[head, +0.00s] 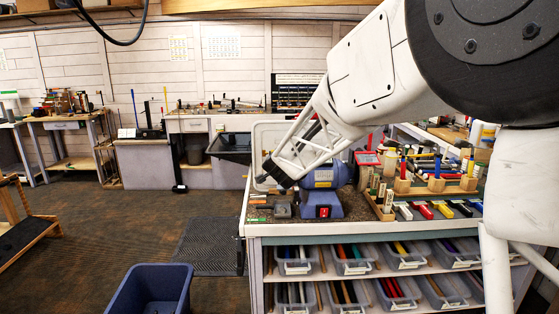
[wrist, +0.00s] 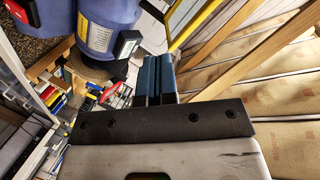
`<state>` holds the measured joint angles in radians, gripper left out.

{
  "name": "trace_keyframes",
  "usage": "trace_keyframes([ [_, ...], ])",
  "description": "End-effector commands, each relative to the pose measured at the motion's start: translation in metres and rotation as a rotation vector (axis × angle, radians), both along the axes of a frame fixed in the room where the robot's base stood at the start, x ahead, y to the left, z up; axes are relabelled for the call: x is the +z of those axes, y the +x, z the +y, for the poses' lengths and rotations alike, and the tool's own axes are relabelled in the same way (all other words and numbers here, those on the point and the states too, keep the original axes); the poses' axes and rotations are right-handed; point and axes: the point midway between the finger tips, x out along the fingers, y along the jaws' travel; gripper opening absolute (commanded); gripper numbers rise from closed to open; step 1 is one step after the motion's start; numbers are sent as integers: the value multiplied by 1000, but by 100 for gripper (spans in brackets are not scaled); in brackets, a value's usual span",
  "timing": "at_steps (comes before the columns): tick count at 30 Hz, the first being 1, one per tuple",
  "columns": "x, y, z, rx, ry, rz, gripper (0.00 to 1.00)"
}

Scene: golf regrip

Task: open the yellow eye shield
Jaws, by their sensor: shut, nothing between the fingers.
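A blue bench grinder (head: 324,205) stands on the near left part of the workbench. It also fills the upper left of the wrist view (wrist: 108,22), with a dark wheel (wrist: 92,68) below its housing. The yellow eye shield (wrist: 201,22) shows at the top of the wrist view as a yellow-edged clear pane, partly cut off by the frame; I cannot make it out in the head view. My gripper (head: 268,180) is at the left side of the grinder. Its blue fingers (wrist: 154,68) are together and empty, a little below the shield in the wrist picture, apart from it.
Colored grips and wooden holders (head: 437,185) crowd the workbench (head: 360,230) right of the grinder. Bins of shafts (head: 294,266) sit on shelves below. A blue tub (head: 150,290) stands on the floor, where there is free room to the left.

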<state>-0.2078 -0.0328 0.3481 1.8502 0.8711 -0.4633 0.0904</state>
Motion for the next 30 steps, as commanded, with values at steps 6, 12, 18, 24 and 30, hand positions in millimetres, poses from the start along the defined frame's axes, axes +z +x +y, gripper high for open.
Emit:
trace_keyframes([
  [6,-9,-3,-2,-76,220,-96,0],
  [12,-17,-7,-3,-127,432,-189,0],
  [18,-24,-11,-2,-154,649,-283,0],
  [24,-32,-16,0,-161,875,-369,0],
  [30,-40,-21,3,-146,1110,-446,0],
])
